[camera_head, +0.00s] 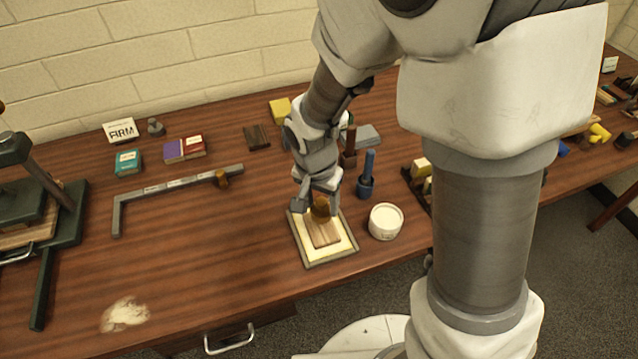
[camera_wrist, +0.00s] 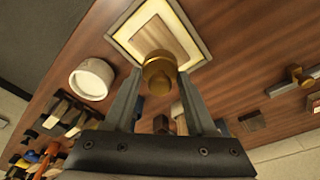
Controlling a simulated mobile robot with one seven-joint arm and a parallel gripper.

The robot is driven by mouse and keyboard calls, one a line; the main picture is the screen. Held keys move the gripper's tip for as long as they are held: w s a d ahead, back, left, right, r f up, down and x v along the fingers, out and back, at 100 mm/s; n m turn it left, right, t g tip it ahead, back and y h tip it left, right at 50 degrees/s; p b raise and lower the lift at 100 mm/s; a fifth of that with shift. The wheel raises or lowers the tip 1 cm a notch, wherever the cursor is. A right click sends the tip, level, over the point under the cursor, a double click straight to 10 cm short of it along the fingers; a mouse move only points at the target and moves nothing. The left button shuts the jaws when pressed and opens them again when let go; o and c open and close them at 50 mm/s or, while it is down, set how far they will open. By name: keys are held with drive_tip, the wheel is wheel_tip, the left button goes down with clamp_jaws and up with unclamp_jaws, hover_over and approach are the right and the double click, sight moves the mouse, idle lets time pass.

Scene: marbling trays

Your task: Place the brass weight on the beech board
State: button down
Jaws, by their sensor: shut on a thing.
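The brass weight (camera_head: 320,210) is held in my gripper (camera_head: 318,198), whose fingers are shut on it. The wrist view shows the weight (camera_wrist: 158,75) between the two fingertips of my gripper (camera_wrist: 160,80). The beech board (camera_head: 324,235) is a small striped wooden rectangle lying within a pale sheet and grey-edged frame. It also shows in the wrist view (camera_wrist: 166,36), partly covered by the weight. The weight is over the far end of the board; I cannot tell whether it touches it.
A white tub (camera_head: 385,221) stands close right of the frame (camera_head: 330,262). A blue-handled tool (camera_head: 367,175) stands behind the tub. A metal square (camera_head: 170,187) with a brass piece (camera_head: 222,179) lies to the left. The table in front-left is mostly clear.

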sight(321, 210)
drive_tip(key=shift+f, duration=2)
drive_tip(key=shift+f+b, duration=0.2)
drive_tip(key=shift+b, duration=0.15)
drive_tip(key=shift+c, duration=1.1)
unclamp_jaws()
drive_tip(key=shift+r, duration=0.1)
wheel_tip(321, 210, up, 12)
drive_tip(key=s+p, duration=0.2)
drive_tip(key=s+d+r+n+t, duration=0.2)
drive_tip(key=s+d+r+n, duration=0.1)
drive_tip(key=s+d+r, duration=0.2)
drive_tip(key=s+d+r+n+t, duration=0.2)
drive_tip(key=s+d+r, duration=0.3)
drive_tip(key=r, duration=0.5)
drive_tip(key=shift+s+d+n+y, duration=0.2)
drive_tip(key=shift+d+n+y, duration=0.15)
drive_tip(key=shift+n+y, duration=0.05)
